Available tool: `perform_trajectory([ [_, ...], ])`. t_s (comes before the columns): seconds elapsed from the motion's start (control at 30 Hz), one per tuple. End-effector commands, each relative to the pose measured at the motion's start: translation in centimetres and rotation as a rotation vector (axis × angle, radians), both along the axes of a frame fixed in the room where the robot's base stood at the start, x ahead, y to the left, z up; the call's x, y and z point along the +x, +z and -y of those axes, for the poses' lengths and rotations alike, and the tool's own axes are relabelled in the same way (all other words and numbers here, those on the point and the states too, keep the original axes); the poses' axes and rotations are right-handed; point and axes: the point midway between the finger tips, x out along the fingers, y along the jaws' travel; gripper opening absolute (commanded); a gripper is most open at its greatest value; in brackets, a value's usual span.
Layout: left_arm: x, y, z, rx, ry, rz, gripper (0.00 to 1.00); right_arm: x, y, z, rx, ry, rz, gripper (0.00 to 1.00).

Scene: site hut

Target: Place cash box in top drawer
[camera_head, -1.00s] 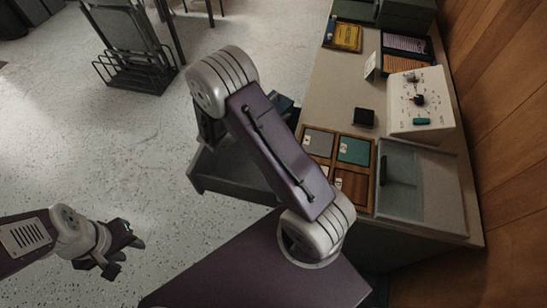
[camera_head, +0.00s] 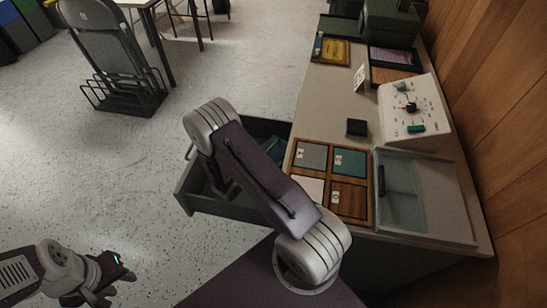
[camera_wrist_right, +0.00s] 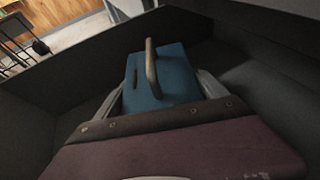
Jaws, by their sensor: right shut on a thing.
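The cash box (camera_wrist_right: 165,78) is blue with a raised grey handle. In the right wrist view it sits between the fingers of my right gripper (camera_wrist_right: 162,90), which is shut on it. Dark drawer walls surround it there; whether it touches the drawer floor I cannot tell. In the head view the open top drawer (camera_head: 197,207) sticks out from the left side of the desk. My right arm crosses over it and hides the gripper. A dark blue patch (camera_head: 268,148) shows in the drawer beyond the arm. My left gripper (camera_head: 112,282) is open and empty above the floor.
The desk top (camera_head: 335,105) holds a wooden four-part tray (camera_head: 332,215), a glass-lidded case (camera_head: 428,190), a white control panel (camera_head: 415,105) and a small black block (camera_head: 357,127). The floor between is clear.

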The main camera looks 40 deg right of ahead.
Motion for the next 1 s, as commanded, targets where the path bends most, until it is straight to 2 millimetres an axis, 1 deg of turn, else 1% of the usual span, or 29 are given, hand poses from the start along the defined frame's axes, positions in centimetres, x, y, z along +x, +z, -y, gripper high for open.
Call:
perform_trajectory([
  [0.03,0.0,-0.4,0.0,0.000,0.000,0.000,0.36,-0.4,-0.3,0.4,-0.002,-0.001,0.000,0.09],
  [0.1,0.0,-0.7,0.0,0.000,0.000,0.000,0.36,-0.2,-1.2,0.2,-0.001,0.001,0.002,0.09],
  [0.37,0.0,-0.6,0.0,0.000,0.000,0.000,0.36,-0.2,-1.1,0.2,-0.002,0.001,0.003,0.09],
  [0.5,0.0,-1.0,0.0,0.000,0.000,0.000,0.36,-0.2,-1.5,0.2,-0.002,0.000,0.003,0.09],
  [0.53,0.0,-0.9,0.0,0.000,0.000,0.000,0.36,-0.2,-1.5,0.2,-0.001,0.001,0.002,0.90],
  [0.57,0.0,-0.8,0.0,0.000,0.000,0.000,0.36,-0.2,-1.5,0.2,0.000,0.001,0.001,0.98],
  [0.6,0.0,-0.8,0.0,0.000,0.000,0.000,0.36,-0.2,-1.5,0.2,0.000,0.001,0.001,1.00],
  [0.77,0.0,-0.8,0.0,0.000,0.000,0.000,0.36,-0.2,-1.5,0.2,0.000,0.001,0.001,1.00],
  [0.87,0.0,-0.4,0.0,0.000,0.000,0.000,0.36,-0.2,-1.0,0.2,-0.001,0.001,0.002,1.00],
  [0.97,0.0,-0.2,0.0,0.000,0.000,0.000,0.36,-0.4,-0.6,-0.8,0.000,0.004,0.001,1.00],
  [1.0,0.0,-0.1,0.0,0.000,0.000,0.000,0.36,-0.5,-0.4,-1.4,0.000,0.005,0.000,1.00],
])
